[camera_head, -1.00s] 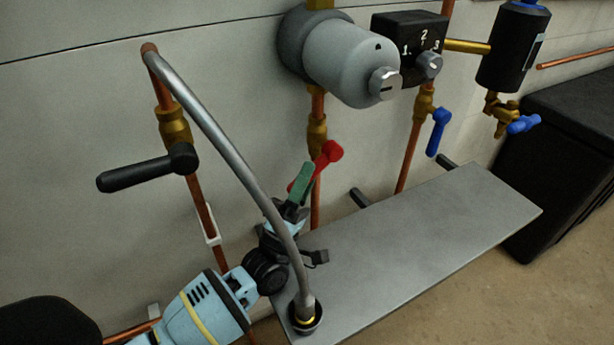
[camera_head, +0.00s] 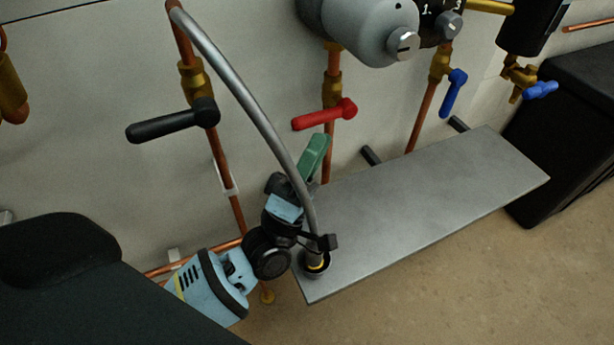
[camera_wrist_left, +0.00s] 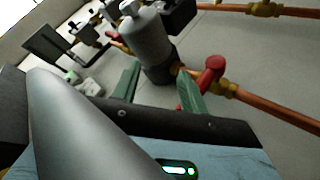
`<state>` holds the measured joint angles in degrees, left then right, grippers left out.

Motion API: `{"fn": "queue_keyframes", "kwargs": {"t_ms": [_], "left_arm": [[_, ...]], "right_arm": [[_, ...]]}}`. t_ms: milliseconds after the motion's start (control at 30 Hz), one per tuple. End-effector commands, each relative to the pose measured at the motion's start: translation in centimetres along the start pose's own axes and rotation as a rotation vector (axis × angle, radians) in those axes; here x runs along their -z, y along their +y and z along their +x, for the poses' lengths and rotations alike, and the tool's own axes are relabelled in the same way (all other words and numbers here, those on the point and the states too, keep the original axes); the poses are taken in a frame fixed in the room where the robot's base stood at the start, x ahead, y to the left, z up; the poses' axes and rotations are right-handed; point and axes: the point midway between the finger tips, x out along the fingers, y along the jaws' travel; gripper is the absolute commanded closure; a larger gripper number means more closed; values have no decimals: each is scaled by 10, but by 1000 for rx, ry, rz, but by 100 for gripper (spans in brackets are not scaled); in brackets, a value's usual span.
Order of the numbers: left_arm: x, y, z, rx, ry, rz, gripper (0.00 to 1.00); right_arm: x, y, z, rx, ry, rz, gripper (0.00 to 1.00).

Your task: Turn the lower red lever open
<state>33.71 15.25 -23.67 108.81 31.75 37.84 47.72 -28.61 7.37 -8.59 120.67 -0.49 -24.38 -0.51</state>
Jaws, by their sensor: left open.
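One red lever (camera_head: 325,115) shows in the head view, on a brass valve in the copper pipe under the grey cylinder. Its handle points left, nearly level across the pipe. My left gripper (camera_head: 315,153) is just below the lever, its green fingers pointing up toward it and a small gap showing. In the left wrist view the two green fingers (camera_wrist_left: 160,88) stand apart with nothing held between them. The red lever (camera_wrist_left: 211,73) shows there beside the right finger; its handle is partly hidden behind that finger. My right gripper is in neither view.
A grey hose (camera_head: 248,118) arches in front of my left wrist down to a black cup on the metal shelf (camera_head: 425,200). A black lever (camera_head: 170,122) is left, a blue lever (camera_head: 453,92) right. The grey cylinder (camera_head: 375,28) hangs above. Floor is clear in front.

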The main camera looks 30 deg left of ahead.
Motion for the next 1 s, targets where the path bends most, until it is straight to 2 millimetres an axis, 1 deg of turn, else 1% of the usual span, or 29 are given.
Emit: {"fn": "queue_keyframes", "kwargs": {"t_ms": [33, 200, 400, 567, 1000], "left_arm": [[-3, 9, -7, 4, -1, -2, 57], [-11, 33, -24, 6, 0, 1, 57], [-18, 51, -37, 6, 0, 3, 57], [-19, 55, -40, 6, 0, 5, 57], [-19, 55, -40, 6, 0, 5, 57]], "right_arm": [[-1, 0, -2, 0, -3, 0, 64], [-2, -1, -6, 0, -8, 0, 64], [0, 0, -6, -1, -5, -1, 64], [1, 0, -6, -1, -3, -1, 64], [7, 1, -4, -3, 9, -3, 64]]}}
